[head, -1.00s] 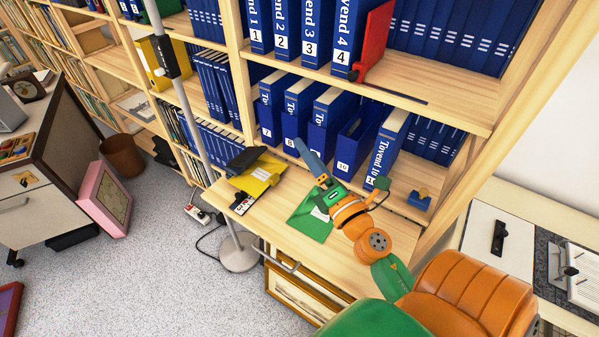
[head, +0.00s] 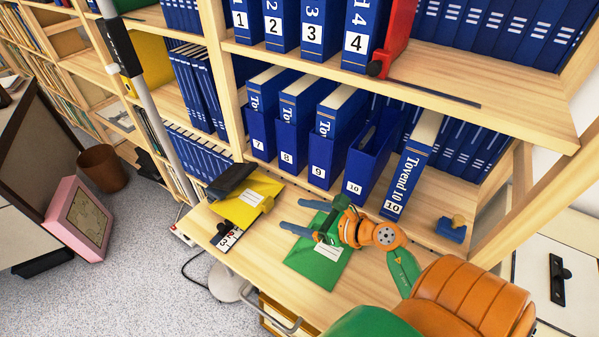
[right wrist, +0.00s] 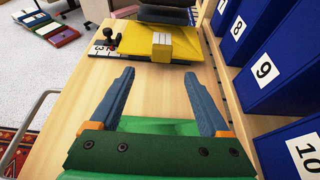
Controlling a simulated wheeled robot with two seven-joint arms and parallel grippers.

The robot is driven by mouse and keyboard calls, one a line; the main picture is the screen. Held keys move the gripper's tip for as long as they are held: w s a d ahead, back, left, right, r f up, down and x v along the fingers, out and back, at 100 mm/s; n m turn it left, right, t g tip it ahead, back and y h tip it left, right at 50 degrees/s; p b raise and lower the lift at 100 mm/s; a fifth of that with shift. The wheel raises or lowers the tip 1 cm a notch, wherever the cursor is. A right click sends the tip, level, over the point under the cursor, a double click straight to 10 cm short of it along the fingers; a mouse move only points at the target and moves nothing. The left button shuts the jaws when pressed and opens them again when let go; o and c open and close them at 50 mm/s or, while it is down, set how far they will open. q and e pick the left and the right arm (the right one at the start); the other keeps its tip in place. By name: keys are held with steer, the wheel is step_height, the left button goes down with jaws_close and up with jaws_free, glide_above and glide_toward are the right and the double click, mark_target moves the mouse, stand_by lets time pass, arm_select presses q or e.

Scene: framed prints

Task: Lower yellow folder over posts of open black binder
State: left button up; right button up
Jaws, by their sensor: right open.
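The yellow folder (head: 265,187) lies at the left end of the wooden desk shelf, with a pale label on it. It also shows in the right wrist view (right wrist: 185,42), ahead of the fingers. A black binder (head: 232,179) lies against its far-left side and is partly seen at the top of the right wrist view (right wrist: 163,15). I cannot make out its posts. My right gripper (head: 291,215) is open and empty, its blue fingers pointing left toward the yellow folder, apart from it. The right wrist view shows both fingers (right wrist: 157,75) spread. My left gripper is out of view.
A green folder (head: 318,266) lies below my right gripper. A numbered card (head: 228,238) sits by the desk edge. Blue numbered binders (head: 322,160) stand behind, under an upper shelf (head: 470,82). A blue stamp (head: 452,231) is at right. A grey pole (head: 165,115) rises at left.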

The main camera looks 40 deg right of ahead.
mark_target(271, 207)
steer(key=shift+w+f, duration=0.1)
steer(key=shift+w, duration=0.1)
steer(key=x, duration=0.7)
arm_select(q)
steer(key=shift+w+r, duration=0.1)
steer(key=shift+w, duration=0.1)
arm_select(e)
steer(key=shift+c, duration=0.2)
